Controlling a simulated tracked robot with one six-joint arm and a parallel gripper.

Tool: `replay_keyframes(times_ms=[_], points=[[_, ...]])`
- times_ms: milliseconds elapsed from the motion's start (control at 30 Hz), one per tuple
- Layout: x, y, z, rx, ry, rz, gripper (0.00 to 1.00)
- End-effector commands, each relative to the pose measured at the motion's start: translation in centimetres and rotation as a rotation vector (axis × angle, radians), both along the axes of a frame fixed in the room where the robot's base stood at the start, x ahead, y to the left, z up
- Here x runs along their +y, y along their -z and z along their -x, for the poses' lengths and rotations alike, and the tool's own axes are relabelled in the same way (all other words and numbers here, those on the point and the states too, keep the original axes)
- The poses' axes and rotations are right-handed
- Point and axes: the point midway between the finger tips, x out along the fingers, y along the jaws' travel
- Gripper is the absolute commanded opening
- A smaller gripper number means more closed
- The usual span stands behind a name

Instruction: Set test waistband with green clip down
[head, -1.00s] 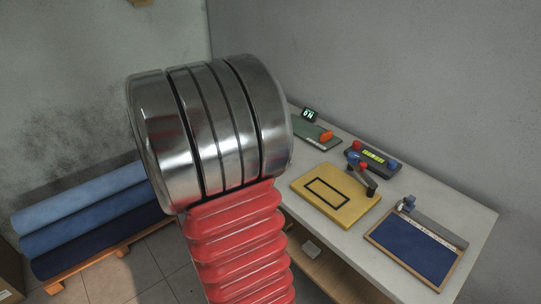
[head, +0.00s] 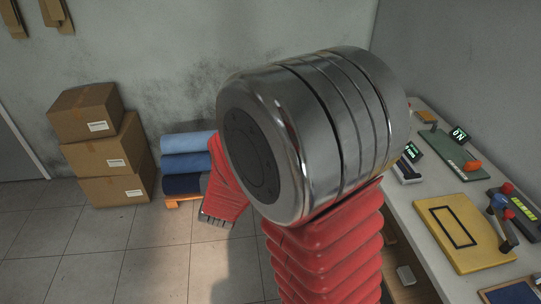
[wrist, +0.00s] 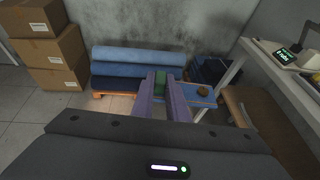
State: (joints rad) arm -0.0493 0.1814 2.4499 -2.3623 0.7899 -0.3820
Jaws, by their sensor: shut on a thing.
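In the wrist view my gripper (wrist: 160,82) has its two purple fingers close together, pointing away over the floor. A green piece (wrist: 159,86), which looks like the green clip, sits between the fingertips. A blue strip (wrist: 190,92) with a round brown patch (wrist: 203,91) shows just beyond and to the right of the fingers; it looks like the test waistband, held off the floor. The fingers hide part of it. In the head view my own arm hides the fingers and the waistband.
A white table (head: 425,215) runs along the right, bearing a yellow board with a black rectangle (head: 455,235), a green board (head: 450,152) and displays. Blue fabric rolls (head: 187,163) lie on a pallet by the wall. Cartons (head: 110,155) are stacked at left. Floor between is clear.

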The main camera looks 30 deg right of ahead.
Motion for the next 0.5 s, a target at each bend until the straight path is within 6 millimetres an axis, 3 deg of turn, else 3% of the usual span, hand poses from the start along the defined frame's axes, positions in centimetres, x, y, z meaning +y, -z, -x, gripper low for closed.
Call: replay_keyframes(times_ms=[33, 200, 333, 500], points=[[2.3, 0.3, -0.3, 0.004, -0.049, -0.002, 0.00], [7.7, 0.9, -0.5, 0.011, -0.168, -0.008, 0.00], [9.6, 1.1, -0.5, 0.014, -0.211, -0.009, 0.00], [10.0, 1.1, -0.5, 0.014, -0.219, -0.010, 0.00]])
